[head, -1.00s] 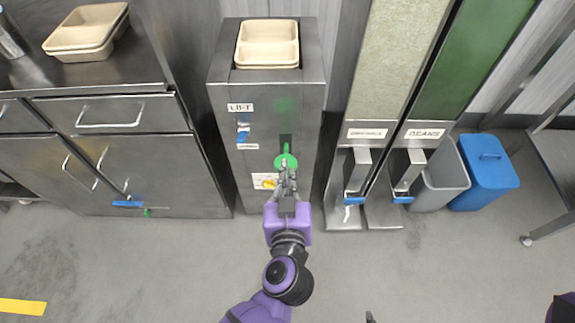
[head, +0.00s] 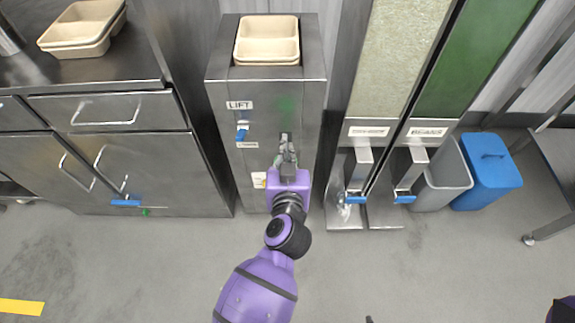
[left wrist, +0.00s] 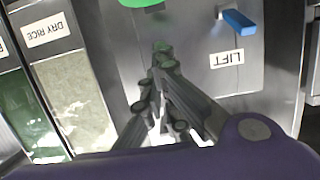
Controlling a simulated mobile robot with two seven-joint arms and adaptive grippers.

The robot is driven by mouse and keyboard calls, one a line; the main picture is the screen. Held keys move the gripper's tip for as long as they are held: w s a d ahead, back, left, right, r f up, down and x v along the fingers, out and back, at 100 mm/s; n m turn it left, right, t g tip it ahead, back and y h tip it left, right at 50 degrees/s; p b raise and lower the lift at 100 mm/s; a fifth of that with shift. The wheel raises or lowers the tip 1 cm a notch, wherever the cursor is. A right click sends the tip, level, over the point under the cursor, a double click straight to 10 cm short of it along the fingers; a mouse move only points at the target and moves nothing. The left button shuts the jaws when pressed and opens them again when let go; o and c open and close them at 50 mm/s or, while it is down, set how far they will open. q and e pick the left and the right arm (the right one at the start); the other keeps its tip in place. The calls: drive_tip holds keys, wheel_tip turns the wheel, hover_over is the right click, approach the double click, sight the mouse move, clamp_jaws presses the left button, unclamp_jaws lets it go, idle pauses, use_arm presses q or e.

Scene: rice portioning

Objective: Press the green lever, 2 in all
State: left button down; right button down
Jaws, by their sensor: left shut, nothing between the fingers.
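The steel lift cabinet (head: 222,120) stands in the middle of the head view, with a LIFT label and a small blue lever (head: 242,131) on its front. My left gripper (head: 286,142) is shut and empty, up against the cabinet's front near the dark slot. The green lever is not visible in the head view, where the gripper covers its place. In the left wrist view part of the green lever (left wrist: 140,3) shows at the top edge, beyond the shut fingertips (left wrist: 162,58). I cannot tell whether they touch. My right gripper cannot be made out.
Beige trays (head: 267,58) sit in the cabinet's top. Dispensers with blue handles (head: 356,199) stand to its right, then a grey bin (head: 440,180) and a blue bin (head: 487,175). A steel counter (head: 100,85) with drawers is to the left. The floor in front is clear.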

use_arm(q)
drive_tip(key=shift+x, duration=1.05)
drive_tip(key=f, duration=0.1)
drive_tip(key=f+b, duration=0.2)
drive_tip(key=shift+s+f, duration=0.1)
drive_tip(key=shift+s, duration=0.15)
drive_tip(key=shift+f, duration=0.4)
drive_tip(key=shift+a+b, duration=0.1)
drive_tip(key=shift+b, duration=0.2)
